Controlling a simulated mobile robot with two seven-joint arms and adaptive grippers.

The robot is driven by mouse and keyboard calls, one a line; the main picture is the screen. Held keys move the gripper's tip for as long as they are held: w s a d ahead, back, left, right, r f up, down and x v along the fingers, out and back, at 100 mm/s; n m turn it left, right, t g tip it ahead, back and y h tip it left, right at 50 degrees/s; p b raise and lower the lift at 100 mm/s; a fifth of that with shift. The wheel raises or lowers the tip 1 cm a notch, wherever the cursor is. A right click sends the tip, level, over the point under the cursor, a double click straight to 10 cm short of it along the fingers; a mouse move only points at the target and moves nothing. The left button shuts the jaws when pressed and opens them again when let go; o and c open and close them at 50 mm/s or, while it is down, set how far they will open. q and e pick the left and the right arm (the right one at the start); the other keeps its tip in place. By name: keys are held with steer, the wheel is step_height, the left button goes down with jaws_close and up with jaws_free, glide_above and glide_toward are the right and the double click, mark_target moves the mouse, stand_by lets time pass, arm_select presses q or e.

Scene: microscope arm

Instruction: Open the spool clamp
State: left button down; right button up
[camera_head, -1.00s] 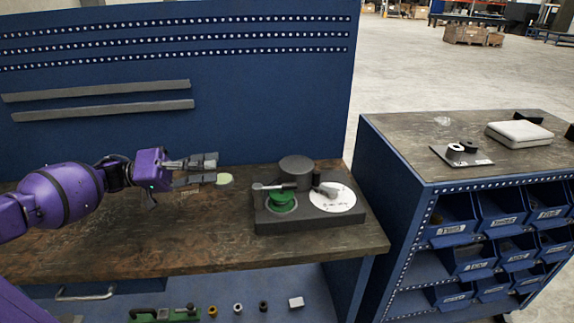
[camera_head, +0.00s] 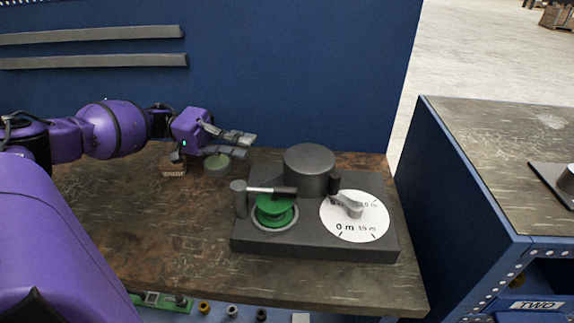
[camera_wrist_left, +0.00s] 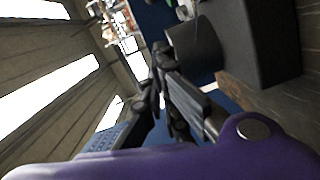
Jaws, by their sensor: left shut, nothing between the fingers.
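The spool clamp (camera_head: 268,190) is a thin metal bar with a black grip, hinged on a grey post at its left. It lies across the top of the green spool (camera_head: 274,214), which sits in a ring on the dark grey machine (camera_head: 310,250). My left gripper (camera_head: 243,145) is shut and empty, behind and above the post, apart from the clamp. Its dark fingers (camera_wrist_left: 163,80) also show in the left wrist view, with a dark block of the machine (camera_wrist_left: 262,40) at the upper right. My right gripper is not in view.
A dark cylinder (camera_head: 309,168) stands behind the clamp on the machine. To its right is a white dial (camera_head: 355,228) with a grey lever. The bench's left front (camera_head: 170,235) is clear.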

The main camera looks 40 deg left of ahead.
arm_select(q)
steer(key=d+p, duration=0.1)
steer(key=d, duration=0.2)
steer(key=d+p, duration=0.1)
steer(key=d, duration=0.3)
steer(key=d+p, duration=0.1)
steer(key=d, duration=0.3)
steer(key=shift+w+f, duration=0.3)
steer(key=shift+w, duration=0.05)
steer(key=shift+s+d+f+p, duration=0.1)
steer(key=shift+s+p, duration=0.2)
steer(key=shift+p, duration=0.05)
steer(key=shift+s+d+f, duration=0.1)
steer(key=shift+s, duration=0.1)
steer(key=shift+d+f, duration=0.1)
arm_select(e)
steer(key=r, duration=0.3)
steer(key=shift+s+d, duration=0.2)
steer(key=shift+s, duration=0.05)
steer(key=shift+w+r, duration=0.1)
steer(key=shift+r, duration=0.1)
arm_select(q)
steer(key=shift+s+d+g, duration=0.15)
steer(key=shift+g, duration=0.15)
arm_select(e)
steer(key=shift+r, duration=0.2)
